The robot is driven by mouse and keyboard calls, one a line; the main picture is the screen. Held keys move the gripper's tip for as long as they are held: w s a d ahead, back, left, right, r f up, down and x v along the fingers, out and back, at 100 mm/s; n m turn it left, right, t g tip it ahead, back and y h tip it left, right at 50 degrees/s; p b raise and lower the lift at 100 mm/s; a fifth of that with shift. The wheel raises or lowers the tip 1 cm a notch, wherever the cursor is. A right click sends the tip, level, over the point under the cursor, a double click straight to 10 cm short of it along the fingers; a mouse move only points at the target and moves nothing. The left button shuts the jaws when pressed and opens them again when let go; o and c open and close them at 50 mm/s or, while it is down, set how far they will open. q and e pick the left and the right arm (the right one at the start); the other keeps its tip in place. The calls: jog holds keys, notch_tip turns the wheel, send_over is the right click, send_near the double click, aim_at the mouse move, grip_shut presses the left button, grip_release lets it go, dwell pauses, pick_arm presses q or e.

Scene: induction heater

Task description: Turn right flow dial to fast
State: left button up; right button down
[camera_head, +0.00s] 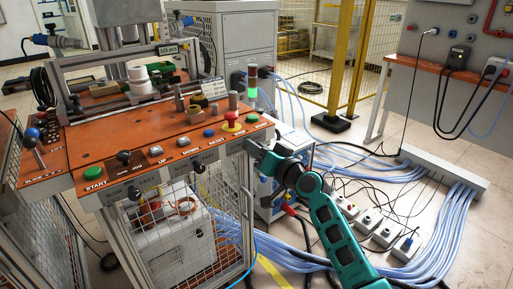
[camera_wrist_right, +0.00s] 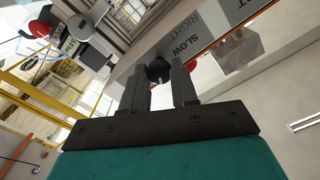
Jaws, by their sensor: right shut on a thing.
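The right flow dial (camera_wrist_right: 158,68) is a small black knob on the panel in the right wrist view, beside a grey label reading SLOW and RIGHT (camera_wrist_right: 188,38). My right gripper (camera_wrist_right: 161,80) has its two dark fingers on either side of the knob, shut on it. In the head view my right gripper (camera_head: 257,149) is at the right front corner of the orange-topped machine (camera_head: 110,135), and I cannot make out the dial there. The knob's pointing direction is not clear. My left gripper is not in view.
A row of buttons, including a green START button (camera_head: 94,173) and a red mushroom button (camera_head: 231,116), lines the machine's front edge. A red-green signal light (camera_head: 252,82) stands behind the gripper. Blue hoses (camera_head: 440,225) and cables cover the floor at right.

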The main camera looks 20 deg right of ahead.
jog(key=m+p, duration=0.1)
jog(key=m, duration=0.4)
jog(key=shift+m, duration=0.3)
dwell(0.4)
jog(key=c, duration=0.9)
grip_release()
jog(key=shift+d, duration=0.1)
jog(key=v, duration=1.3)
jog(key=shift+p, duration=0.3)
